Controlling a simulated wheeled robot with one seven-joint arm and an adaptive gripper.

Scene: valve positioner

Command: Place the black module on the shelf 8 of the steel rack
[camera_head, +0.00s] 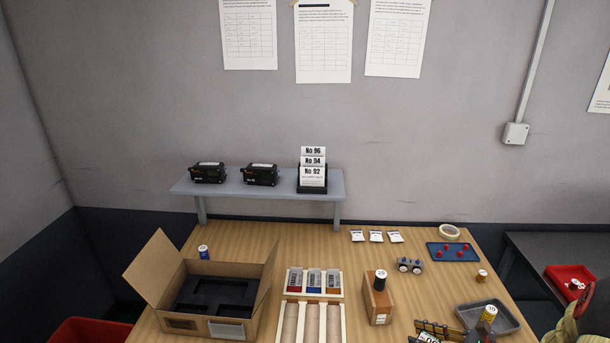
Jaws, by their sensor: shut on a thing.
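A steel rack with a shelf numbered 8 cannot be made out in this view. An open cardboard box (262,296) with a black foam insert (215,292) stands on the wooden table below the shelf.
A black holder with number cards (313,168) stands at the shelf's right end. The wooden table (260,236) carries a compartment tray (314,297), a wooden block (378,300), a blue tray (453,252) and a grey tray (505,318). A black-and-yellow item lies partly cut off at the bottom edge.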

